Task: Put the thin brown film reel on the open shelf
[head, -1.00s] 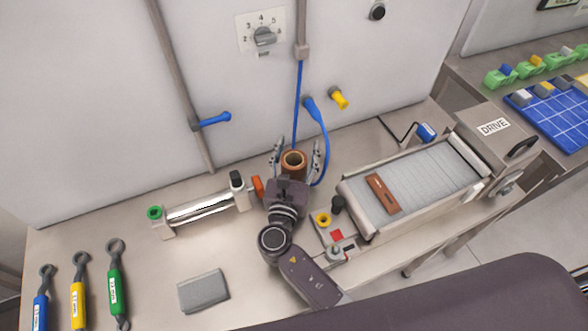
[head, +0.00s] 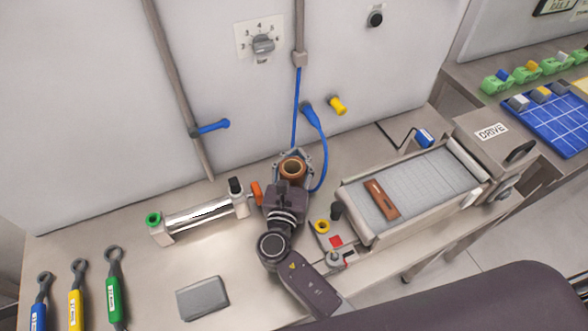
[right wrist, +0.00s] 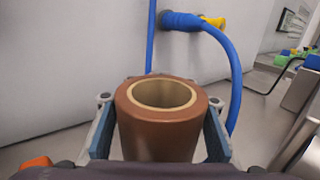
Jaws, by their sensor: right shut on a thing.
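A brown film reel (head: 291,179), an upright cylinder with a pale hollow core, stands near the back wall. It is large in the right wrist view (right wrist: 160,132). My right gripper (head: 293,169) is shut on it, with one finger against each side. The lower part of the reel is hidden behind the gripper, so I cannot tell whether it still touches the table. No second brown reel shows to compare thickness. I cannot make out an open shelf in these views. My left gripper is out of view.
A silver roller (head: 198,215) with an orange knob lies just left of my gripper. A blue hose (head: 323,140) hangs close behind the reel. A conveyor (head: 420,185) bearing a brown block (head: 381,199) stands to the right. A grey cloth (head: 203,297) lies in front.

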